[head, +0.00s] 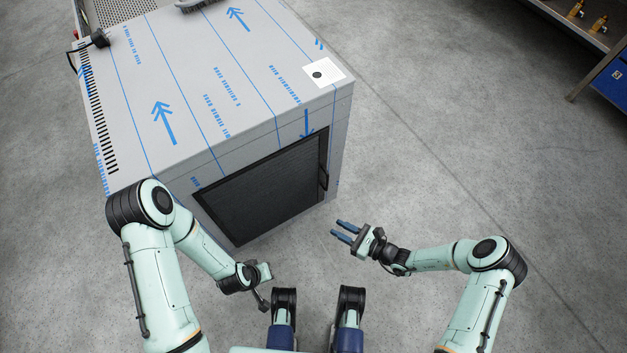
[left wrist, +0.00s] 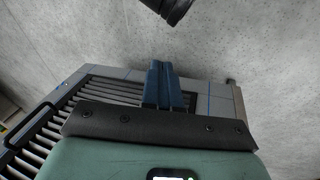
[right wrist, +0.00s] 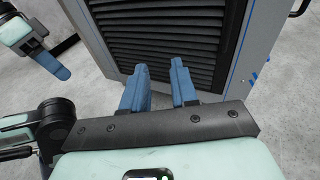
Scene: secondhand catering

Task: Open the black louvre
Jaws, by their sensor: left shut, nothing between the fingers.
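The black louvre (head: 265,190) is a dark slatted panel in the front of a steel cabinet (head: 215,90). It looks closed, flush in its frame. A slim black handle (head: 324,180) stands at its right edge.
The cabinet top carries blue-printed film, a white label (head: 324,73) and a black plug (head: 100,39). A shelf with brass fittings (head: 598,25) and a blue crate (head: 611,80) stand at far right. The grey floor right of the cabinet is clear.

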